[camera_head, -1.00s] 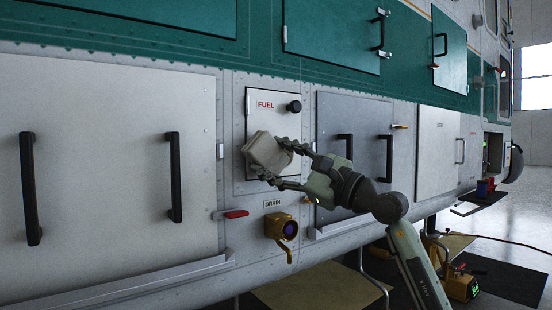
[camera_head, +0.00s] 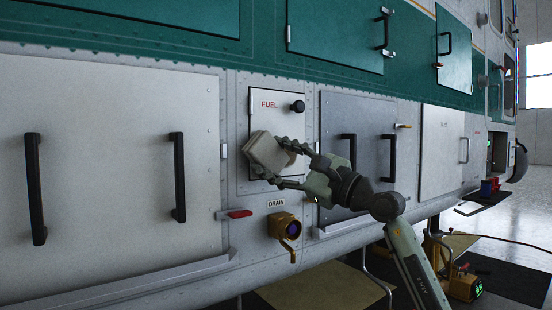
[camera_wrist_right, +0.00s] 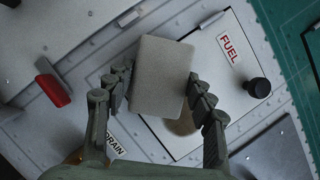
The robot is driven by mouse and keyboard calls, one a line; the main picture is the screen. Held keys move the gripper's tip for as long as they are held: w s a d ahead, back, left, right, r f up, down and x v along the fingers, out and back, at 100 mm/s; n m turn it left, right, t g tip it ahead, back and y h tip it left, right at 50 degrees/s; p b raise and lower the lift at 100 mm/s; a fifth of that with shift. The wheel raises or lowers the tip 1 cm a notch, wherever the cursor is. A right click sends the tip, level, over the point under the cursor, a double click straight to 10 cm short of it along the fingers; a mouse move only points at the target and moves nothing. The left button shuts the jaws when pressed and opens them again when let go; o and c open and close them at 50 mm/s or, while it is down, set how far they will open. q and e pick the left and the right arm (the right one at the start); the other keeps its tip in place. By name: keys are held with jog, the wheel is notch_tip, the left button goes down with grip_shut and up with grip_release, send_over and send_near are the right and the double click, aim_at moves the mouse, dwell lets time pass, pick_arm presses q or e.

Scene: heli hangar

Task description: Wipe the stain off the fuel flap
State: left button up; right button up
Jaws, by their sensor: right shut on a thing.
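The fuel flap (camera_head: 284,122) is a white panel with a red FUEL label and a black knob at its upper right. In the right wrist view the flap (camera_wrist_right: 222,75) shows beside a beige pad (camera_wrist_right: 162,76). My right gripper (camera_head: 283,163) is shut on the pad (camera_head: 265,152), in front of the flap's lower left part. In the wrist view its fingers (camera_wrist_right: 160,90) grip the pad from both sides. A brownish stain (camera_wrist_right: 183,122) shows on the flap, partly hidden by the pad. I cannot tell whether the pad touches the flap. My left gripper is not in view.
Below the flap are a DRAIN label and a brass drain valve (camera_head: 285,227). A red-handled latch (camera_head: 235,214) is to its left. Grey panels with black handles (camera_head: 348,155) flank the flap. A yellow unit (camera_head: 463,287) stands on the floor at lower right.

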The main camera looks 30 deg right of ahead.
aim_at(287, 157)
jog(key=shift+w, duration=0.3)
jog(key=shift+d+f+b, duration=0.15)
jog(key=shift+d+b, duration=0.25)
jog(key=shift+d, duration=0.1)
jog(key=shift+w+d+b, duration=0.15)
jog(key=shift+d+b, duration=0.45)
jog(key=shift+d, duration=0.7)
jog(key=w+d+b, duration=0.1)
jog(key=d+b, duration=0.2)
jog(key=d, duration=0.4)
jog(key=shift+w, duration=0.15)
